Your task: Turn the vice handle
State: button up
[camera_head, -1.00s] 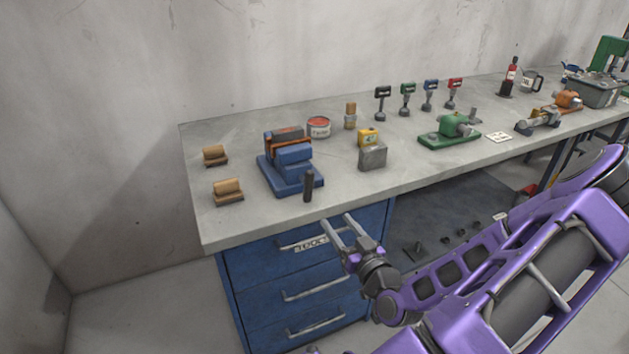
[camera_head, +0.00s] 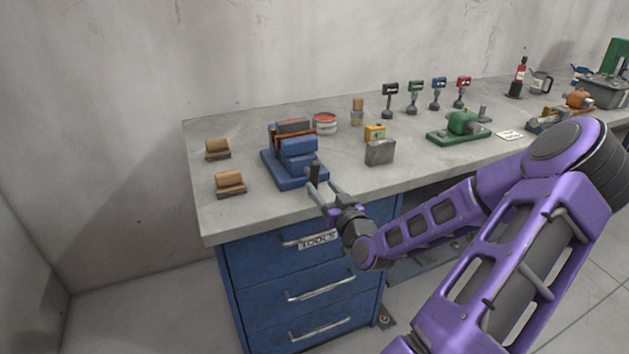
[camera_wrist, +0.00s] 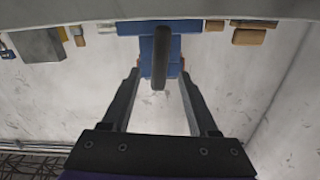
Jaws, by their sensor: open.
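The blue vice (camera_head: 298,148) stands near the front edge of the bench, with a grey and orange piece (camera_head: 293,127) at its jaws. Its dark handle (camera_head: 313,175) sticks up at the front. In the wrist view, which looks upside down, the handle (camera_wrist: 160,85) shows as a dark bar between my two fingers, in front of the blue vice body (camera_wrist: 146,46). My gripper (camera_head: 324,190) is open, with its fingertips at the handle's lower part in the head view. I cannot tell whether either finger touches it.
Two wooden blocks (camera_head: 217,149) (camera_head: 229,183) lie left of the vice. A grey block (camera_head: 380,152), a yellow box (camera_head: 374,133) and a red-topped can (camera_head: 325,123) stand to its right and behind. The blue drawer cabinet (camera_head: 262,290) with protruding pulls is below my gripper.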

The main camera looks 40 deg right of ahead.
aim_at(316, 179)
jog(key=x, duration=0.5)
jog(key=shift+w+d, duration=0.1)
jog(key=shift+w, duration=0.2)
grip_shut()
